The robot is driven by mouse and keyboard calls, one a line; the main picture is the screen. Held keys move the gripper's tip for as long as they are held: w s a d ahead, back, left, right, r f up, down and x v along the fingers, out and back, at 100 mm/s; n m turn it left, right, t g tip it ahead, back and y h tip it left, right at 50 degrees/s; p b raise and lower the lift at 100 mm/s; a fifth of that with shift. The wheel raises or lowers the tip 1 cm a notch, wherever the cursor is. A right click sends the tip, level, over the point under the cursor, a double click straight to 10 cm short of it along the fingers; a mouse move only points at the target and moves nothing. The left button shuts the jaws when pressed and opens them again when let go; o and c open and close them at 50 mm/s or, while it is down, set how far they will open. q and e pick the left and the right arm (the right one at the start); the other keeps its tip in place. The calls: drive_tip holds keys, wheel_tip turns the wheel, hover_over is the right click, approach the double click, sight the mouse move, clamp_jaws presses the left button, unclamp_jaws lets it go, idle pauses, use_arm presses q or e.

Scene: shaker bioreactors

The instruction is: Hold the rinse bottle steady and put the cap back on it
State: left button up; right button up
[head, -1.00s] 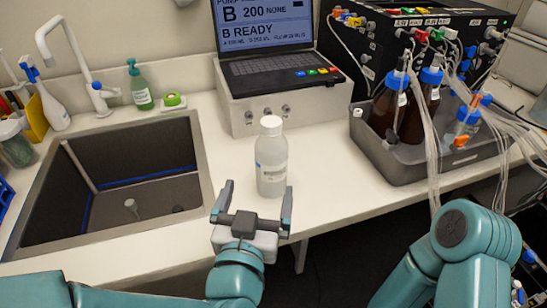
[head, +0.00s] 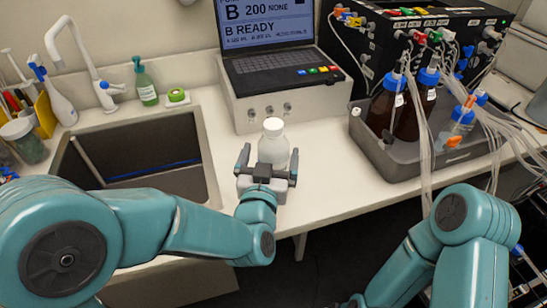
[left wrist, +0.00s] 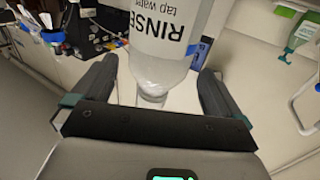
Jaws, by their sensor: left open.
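The rinse bottle (head: 273,146) is a clear, pale bottle standing upright on the white counter, in front of the laptop's box. In the left wrist view the bottle (left wrist: 165,40) appears upside down, with its RINSE label facing me.
A sink (head: 70,172) lies to the left, with a green soap bottle (head: 146,85) behind it. A laptop (head: 275,62) on a white box stands behind the bottle. A grey tray (head: 385,160) with brown bottles and tubing stands to the right. A small white piece (head: 356,112) shows at its left edge.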

use_arm(q)
drive_tip(key=shift+r, duration=0.1)
drive_tip(key=w, duration=0.1)
drive_tip(key=w+p, duration=0.1)
drive_tip(key=w, duration=0.2)
drive_tip(key=shift+w+d+p, duration=0.3)
drive_tip(key=shift+d+p, duration=0.1)
drive_tip(key=shift+w+d+f, duration=0.1)
drive_tip(key=shift+w+f, duration=0.15)
drive_tip(key=shift+w, duration=0.1)
drive_tip(key=shift+s, duration=0.1)
